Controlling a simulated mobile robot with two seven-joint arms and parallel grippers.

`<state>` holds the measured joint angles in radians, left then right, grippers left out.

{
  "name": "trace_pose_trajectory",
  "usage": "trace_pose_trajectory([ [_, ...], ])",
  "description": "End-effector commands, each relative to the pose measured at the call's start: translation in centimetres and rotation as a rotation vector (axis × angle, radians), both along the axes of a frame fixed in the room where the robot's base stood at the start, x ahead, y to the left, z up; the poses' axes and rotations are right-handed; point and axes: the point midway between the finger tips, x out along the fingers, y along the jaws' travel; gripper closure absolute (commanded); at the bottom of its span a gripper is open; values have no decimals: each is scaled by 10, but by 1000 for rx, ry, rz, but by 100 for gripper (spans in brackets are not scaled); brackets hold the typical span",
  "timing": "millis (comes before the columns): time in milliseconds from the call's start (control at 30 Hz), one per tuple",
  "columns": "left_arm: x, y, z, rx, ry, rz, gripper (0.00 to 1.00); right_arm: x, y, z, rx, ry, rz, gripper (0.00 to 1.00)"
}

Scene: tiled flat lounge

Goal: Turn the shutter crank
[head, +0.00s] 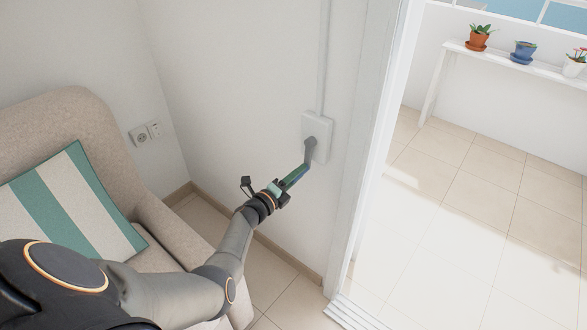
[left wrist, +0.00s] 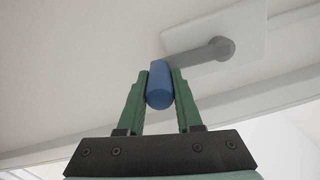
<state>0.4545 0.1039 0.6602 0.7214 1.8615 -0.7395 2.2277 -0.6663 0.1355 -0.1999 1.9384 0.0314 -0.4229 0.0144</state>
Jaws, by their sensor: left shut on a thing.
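The shutter crank has a grey arm (head: 310,150) that comes out of a white wall plate (head: 317,124) beside the door frame. In the left wrist view the grey arm (left wrist: 205,52) runs from a round hub on the plate (left wrist: 250,30) to a blue handle (left wrist: 159,86). My left gripper (head: 294,177) is at the lower end of the crank in the head view. In the left wrist view its green fingers (left wrist: 160,92) are shut on the blue handle, one on each side. In the head view the fingers hide most of the handle. My right gripper is not in view.
A beige armchair (head: 185,232) with a striped cushion (head: 70,205) stands at the left, below my arm. A white door frame (head: 365,150) rises just right of the crank. Beyond it are open tiled floor (head: 480,180) and a shelf (head: 500,56) with potted plants.

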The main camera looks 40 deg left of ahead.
Motion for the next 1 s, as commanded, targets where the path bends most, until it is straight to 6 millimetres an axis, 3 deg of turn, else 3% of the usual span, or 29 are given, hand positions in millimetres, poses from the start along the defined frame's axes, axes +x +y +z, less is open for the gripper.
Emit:
trace_pose_trajectory([
  [133,-2,-9,-4,-41,11,-10,100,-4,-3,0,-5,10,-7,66],
  [667,-2,-11,-5,-62,12,-11,100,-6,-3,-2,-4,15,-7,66],
  [700,-2,-11,-5,-62,12,-11,64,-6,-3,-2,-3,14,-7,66],
  [933,-1,-8,-2,-61,8,-6,38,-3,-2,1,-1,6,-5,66],
  [1000,-1,-8,-2,-61,7,-5,36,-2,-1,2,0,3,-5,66],
])
